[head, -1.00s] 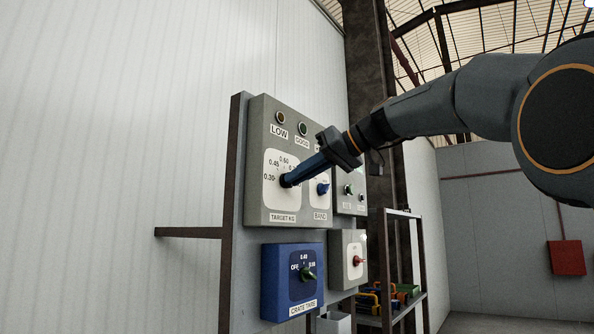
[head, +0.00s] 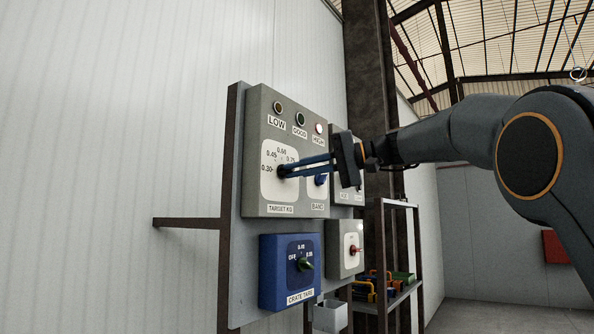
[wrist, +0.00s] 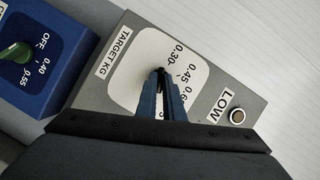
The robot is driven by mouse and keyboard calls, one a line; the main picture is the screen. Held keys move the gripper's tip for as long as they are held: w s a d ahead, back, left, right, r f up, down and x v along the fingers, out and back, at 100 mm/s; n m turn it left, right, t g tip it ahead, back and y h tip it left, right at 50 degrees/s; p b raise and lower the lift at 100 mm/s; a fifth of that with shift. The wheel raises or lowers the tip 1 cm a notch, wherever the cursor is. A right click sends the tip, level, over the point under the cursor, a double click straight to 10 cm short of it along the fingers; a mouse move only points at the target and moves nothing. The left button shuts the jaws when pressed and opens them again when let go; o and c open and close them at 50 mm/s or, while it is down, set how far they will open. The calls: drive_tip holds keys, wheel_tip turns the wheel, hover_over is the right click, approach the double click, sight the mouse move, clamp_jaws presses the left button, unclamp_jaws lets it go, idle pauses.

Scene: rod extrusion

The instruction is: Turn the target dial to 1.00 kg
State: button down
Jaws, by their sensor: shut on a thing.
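The TARGET KG dial has a white face (head: 269,192) on a grey box, with 0.30, 0.45, 0.60 and 0.75 marks showing in the head view. In the wrist view, the dial face (wrist: 125,88) shows rotated, with 0.30 and 0.45 near the fingertips. My gripper (head: 284,171) reaches in from the right with long blue fingers shut on the dial's knob at the middle of the face. The fingertips also show in the wrist view (wrist: 161,76). They cover most of the knob, so its pointer direction and the higher marks are hidden.
Above the dial are LOW (head: 278,107), GOOD (head: 300,119) and HIGH (head: 319,128) lamps; HIGH looks brightest. The BAND knob (head: 320,180) sits close right, partly behind my fingers. Below are a blue CRATE TARE box (head: 270,272) and a red-knobbed box (head: 345,262).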

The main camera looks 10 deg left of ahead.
drive_tip(key=shift+w+f+m+g+y+b, duration=0.15)
drive_tip(key=shift+m+y+b, duration=0.3)
drive_tip(key=shift+m, duration=0.55)
drive_tip(key=shift+s+m+g+y+b, duration=0.15)
drive_tip(key=shift+m+y+b, duration=0.25)
drive_tip(key=shift+m, duration=0.6)
drive_tip(key=c, duration=1.9)
unclamp_jaws()
drive_tip(key=shift+w, duration=0.1)
drive_tip(key=shift+o, duration=0.2)
drive_tip(key=shift+d, duration=0.15)
drive_tip(key=d+b, duration=0.3)
drive_tip(key=d, duration=0.4)
drive_tip(key=shift+d, duration=0.3)
drive_tip(key=shift+f, duration=0.1)
